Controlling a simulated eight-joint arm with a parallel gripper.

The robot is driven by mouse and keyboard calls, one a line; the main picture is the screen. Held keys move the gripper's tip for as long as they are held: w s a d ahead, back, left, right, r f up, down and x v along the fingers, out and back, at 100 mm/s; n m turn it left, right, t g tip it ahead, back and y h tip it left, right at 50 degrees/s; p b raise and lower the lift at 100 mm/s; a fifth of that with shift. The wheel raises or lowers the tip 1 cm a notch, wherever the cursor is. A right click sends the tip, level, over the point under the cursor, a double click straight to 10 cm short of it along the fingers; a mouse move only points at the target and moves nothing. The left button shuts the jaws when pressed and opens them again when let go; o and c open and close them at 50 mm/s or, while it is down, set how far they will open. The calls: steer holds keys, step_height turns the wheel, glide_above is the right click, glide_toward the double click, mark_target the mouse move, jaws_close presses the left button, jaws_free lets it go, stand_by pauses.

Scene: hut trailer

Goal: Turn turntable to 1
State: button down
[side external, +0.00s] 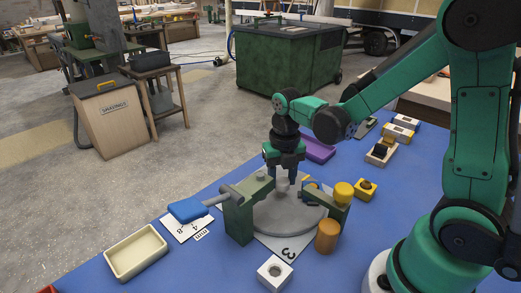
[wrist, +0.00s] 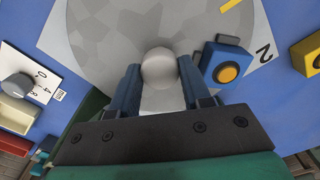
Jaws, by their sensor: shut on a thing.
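The turntable is a round grey disc (side external: 290,214) on the blue table, and it fills the upper middle of the wrist view (wrist: 110,40). A pale round knob (wrist: 159,68) stands up from it and also shows in the side view (side external: 282,184). My gripper (side external: 284,176) is above the disc with its fingers (wrist: 161,82) on either side of the knob, shut on it. A yellow stripe (wrist: 230,6) marks the disc near its upper right edge in the wrist view. A card numbered 3 (side external: 286,249) lies at the near side, and a 2 (wrist: 263,50) shows at right. I see no 1.
A green post (side external: 238,220) with a rod and blue handle (side external: 187,210) stands left of the disc. An orange cylinder (side external: 327,236), a white block (side external: 274,272) and a cream tray (side external: 136,251) are nearby. A blue block with a yellow button (wrist: 226,66) is close right of my fingers.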

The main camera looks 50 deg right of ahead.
mark_target(282, 180)
steer(key=shift+n, duration=1.2)
steer(key=shift+c, duration=2)
jaws_free()
steer(key=shift+r, duration=2.8)
